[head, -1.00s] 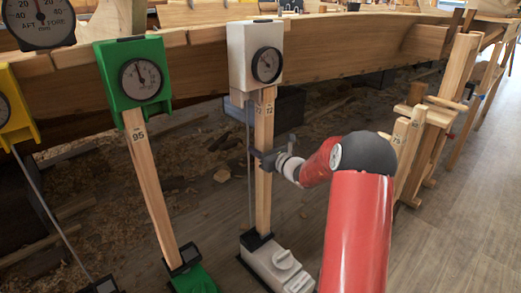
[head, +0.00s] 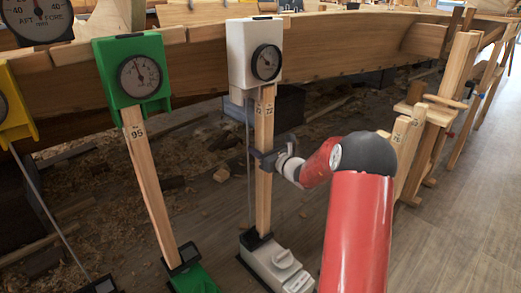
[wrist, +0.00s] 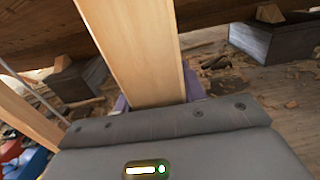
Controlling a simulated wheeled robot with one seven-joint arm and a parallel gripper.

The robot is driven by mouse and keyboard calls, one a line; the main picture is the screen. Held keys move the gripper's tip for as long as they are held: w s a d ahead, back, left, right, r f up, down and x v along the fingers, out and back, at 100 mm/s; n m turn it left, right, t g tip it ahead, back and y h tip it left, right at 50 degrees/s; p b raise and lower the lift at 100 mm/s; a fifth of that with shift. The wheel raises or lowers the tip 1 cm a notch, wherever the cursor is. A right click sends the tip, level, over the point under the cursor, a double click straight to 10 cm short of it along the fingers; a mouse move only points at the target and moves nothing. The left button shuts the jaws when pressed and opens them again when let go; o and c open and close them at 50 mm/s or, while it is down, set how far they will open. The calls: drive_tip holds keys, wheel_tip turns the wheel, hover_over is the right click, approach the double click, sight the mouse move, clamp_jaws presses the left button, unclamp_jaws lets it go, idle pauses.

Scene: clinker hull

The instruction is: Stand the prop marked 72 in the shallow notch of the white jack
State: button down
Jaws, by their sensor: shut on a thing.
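The prop marked 72 (head: 264,180) is a long pale timber standing nearly upright, its number on two faces near the top. Its foot is at the black holder on the white jack (head: 275,268); the notch itself is hidden, so I cannot tell how it is seated. Its top is just under the white gauge box (head: 240,55) on the hull; whether they touch is unclear. My gripper (head: 264,160) is shut around the prop at mid-height. In the wrist view the prop (wrist: 135,50) rises from between the jaws, whose fingertips are mostly hidden.
To the left, a prop marked 95 (head: 152,190) stands between a green jack (head: 195,282) and a green gauge box (head: 112,65). A yellow gauge box (head: 18,128) is further left. Spare props (head: 405,150) stand at right. The wooden hull (head: 340,60) spans above; floor at lower right is clear.

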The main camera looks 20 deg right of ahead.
drive_tip(key=shift+w+a+r, duration=0.1)
drive_tip(key=shift+w, duration=0.05)
idle(0.6)
drive_tip(key=c, duration=0.7)
unclamp_jaws()
drive_tip(key=shift+c, duration=0.2)
drive_tip(key=shift+f, duration=0.2)
drive_tip(key=v, duration=0.8)
drive_tip(key=shift+r, duration=0.15)
drive_tip(key=shift+v, duration=2.45)
